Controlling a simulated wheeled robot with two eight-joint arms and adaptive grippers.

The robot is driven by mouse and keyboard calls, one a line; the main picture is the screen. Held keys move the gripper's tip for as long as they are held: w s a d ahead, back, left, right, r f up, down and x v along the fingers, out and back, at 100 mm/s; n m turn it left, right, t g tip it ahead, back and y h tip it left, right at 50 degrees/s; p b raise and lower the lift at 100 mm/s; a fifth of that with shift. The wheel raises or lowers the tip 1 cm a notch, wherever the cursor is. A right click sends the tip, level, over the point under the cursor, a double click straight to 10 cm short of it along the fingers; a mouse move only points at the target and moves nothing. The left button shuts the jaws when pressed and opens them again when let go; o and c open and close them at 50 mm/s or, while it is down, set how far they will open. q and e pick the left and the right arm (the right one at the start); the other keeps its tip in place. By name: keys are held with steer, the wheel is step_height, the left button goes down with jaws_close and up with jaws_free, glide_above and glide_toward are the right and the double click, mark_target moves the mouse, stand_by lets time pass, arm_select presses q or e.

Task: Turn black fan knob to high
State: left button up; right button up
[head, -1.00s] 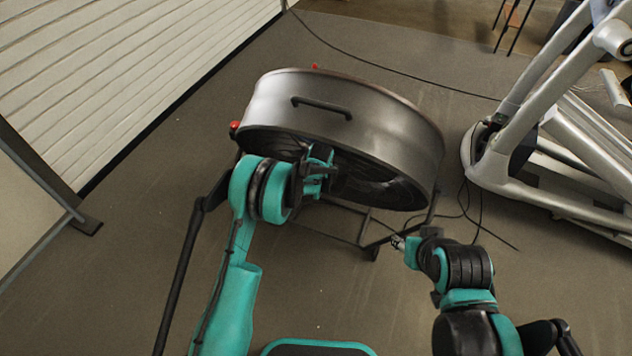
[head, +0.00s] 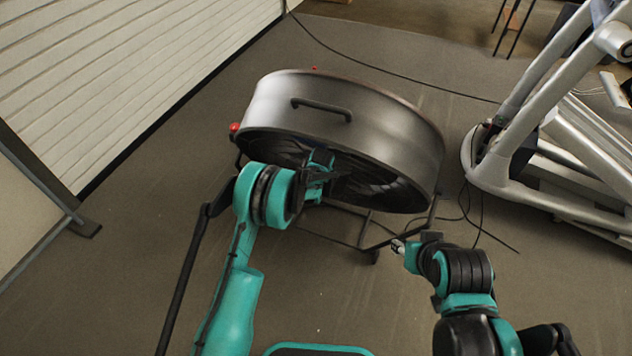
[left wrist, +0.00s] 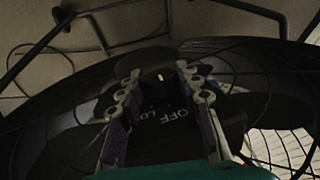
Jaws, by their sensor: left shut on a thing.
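The large drum fan (head: 340,115) stands tilted on its stand in the middle of the head view, its grille side facing my left arm. My left gripper (head: 325,178) is at the lower front of the fan. In the left wrist view, the black fan knob (left wrist: 158,76) with a pale pointer mark sits between the fingers of my left gripper (left wrist: 162,95), which is shut on it. The letters "OFF" and "LO" show on the dark panel beside the knob; a high label cannot be made out. My right gripper (head: 398,246) is apart from the fan, at its lower right, its jaws unclear.
The fan's black stand (head: 345,238) rests on the grey floor. A silver elliptical machine (head: 510,150) stands at the right. A black cable (head: 400,80) runs across the floor behind the fan. A white slatted wall (head: 130,70) is at the left. The floor in front is mostly clear.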

arm_select(q)
steer(key=y, duration=0.3)
steer(key=shift+d+f+n+t, duration=0.1)
steer(key=shift+d+n+t, duration=0.2)
steer(key=shift+t, duration=0.1)
steer(key=shift+f+n+y, duration=0.1)
steer(key=shift+n+y, duration=0.5)
steer(key=shift+y, duration=1.3)
steer(key=o, duration=1.2)
steer(key=shift+c, duration=0.2)
steer(key=v, duration=1.2)
steer(key=shift+s+f, duration=0.15)
steer(key=shift+s, duration=0.05)
